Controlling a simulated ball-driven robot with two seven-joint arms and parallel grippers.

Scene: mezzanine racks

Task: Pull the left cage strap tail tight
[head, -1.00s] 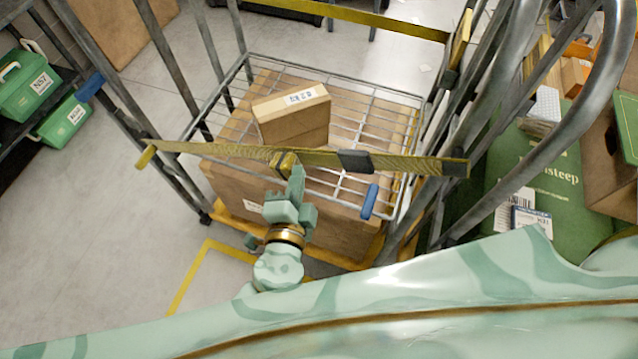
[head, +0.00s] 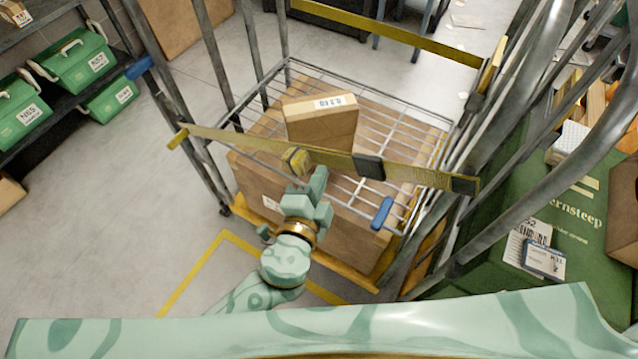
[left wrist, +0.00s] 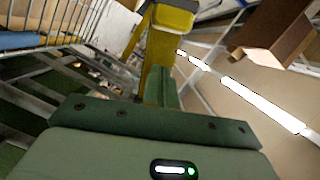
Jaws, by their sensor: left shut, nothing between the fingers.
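A yellow strap (head: 230,139) runs across the front of the roll cage (head: 205,185), with a dark buckle (head: 368,167) right of its middle. A short yellow strap tail (head: 297,160) shows on the strap left of the buckle. My left gripper (head: 318,180) is shut and empty, just below and right of the tail in the head view. In the left wrist view, yellow strap material (left wrist: 175,20) shows right by the green fingers (left wrist: 165,90); I cannot tell whether they touch. My right gripper is not in view.
The cage holds a large carton under a wire shelf (head: 395,115), with a smaller box (head: 322,122) on top. A blue clip (head: 382,212) sits at the shelf's front right. Green cases (head: 80,60) stand on a rack at left.

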